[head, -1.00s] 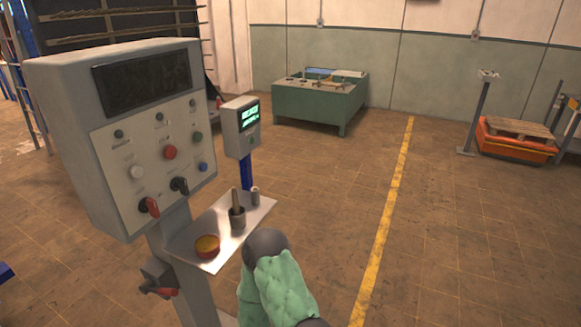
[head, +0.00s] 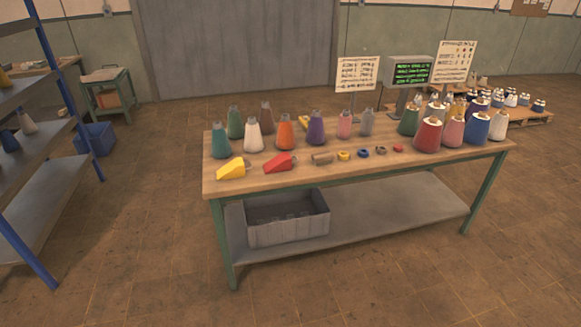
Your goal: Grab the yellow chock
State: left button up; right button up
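A yellow wedge-shaped chock (head: 232,169) lies at the front left of the wooden-topped table (head: 340,178). A similar red chock (head: 279,163) lies just to its right. Another small yellow object (head: 304,122) sits farther back, partly hidden behind the orange and purple cones; I cannot tell its full shape. Neither of my grippers is in view.
Several coloured cones, such as a white one (head: 253,134), and small rings stand on the table. A grey crate (head: 288,232) is on its lower shelf. A blue-posted shelf rack (head: 45,200) stands at left. The floor (head: 400,285) in front is clear.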

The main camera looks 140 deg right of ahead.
aim_at(235, 168)
jog(key=l+z, duration=0.1)
jog(key=z, duration=4.2)
jog(key=l, duration=0.05)
